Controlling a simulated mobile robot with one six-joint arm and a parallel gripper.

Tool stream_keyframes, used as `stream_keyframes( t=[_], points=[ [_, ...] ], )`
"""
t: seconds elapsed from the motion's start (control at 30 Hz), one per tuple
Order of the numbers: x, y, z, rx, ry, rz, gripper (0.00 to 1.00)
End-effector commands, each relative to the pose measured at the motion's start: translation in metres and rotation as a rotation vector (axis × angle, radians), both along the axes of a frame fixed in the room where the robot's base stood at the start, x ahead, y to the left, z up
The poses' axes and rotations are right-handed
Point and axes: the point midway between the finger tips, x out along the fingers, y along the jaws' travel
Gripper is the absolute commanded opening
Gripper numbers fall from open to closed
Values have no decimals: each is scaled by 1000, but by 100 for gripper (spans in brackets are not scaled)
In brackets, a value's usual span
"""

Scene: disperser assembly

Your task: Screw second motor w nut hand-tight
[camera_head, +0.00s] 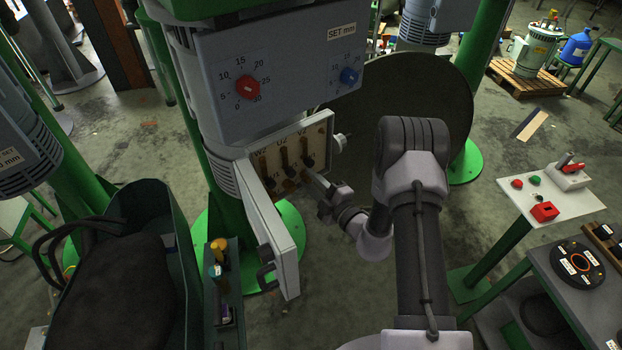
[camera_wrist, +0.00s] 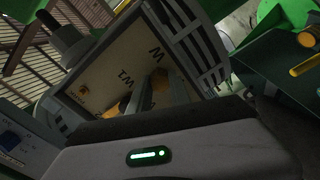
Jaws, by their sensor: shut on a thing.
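The motor's open terminal box (camera_head: 290,150) is in the middle of the head view, under the blue-grey control panel. Its beige board carries the marks W2, U2 and V2, with dark upright terminals. My gripper (camera_head: 309,177) reaches into the box from the lower right, its fingertips at the lower terminals. In the wrist view the fingers of my gripper (camera_wrist: 153,90) meet the board beside a W mark, shut on a small brass-coloured nut (camera_wrist: 160,82) that they mostly hide. Whether the nut is seated on its thread cannot be seen.
The box's open door (camera_head: 272,225) hangs to the left of my gripper. The control panel (camera_head: 270,65) with red and blue knobs is just above. A green bin (camera_head: 160,225) holding a dark bag stands at left. A small table (camera_head: 550,200) is at right.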

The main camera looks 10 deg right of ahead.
Motion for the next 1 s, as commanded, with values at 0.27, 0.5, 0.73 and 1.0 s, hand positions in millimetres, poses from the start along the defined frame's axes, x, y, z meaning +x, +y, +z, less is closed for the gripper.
stream_keyframes(
  t=[0.27, 0.5, 0.73, 1.0],
  points=[
    [-1, 0, -1, 24, 13, 0, 0],
    [-1, 0, -1, 24, 13, 0, 0],
    [0, 0, -1, 23, 12, 0, 45],
    [-5, -3, -1, 22, 12, -1, 45]
  ],
)
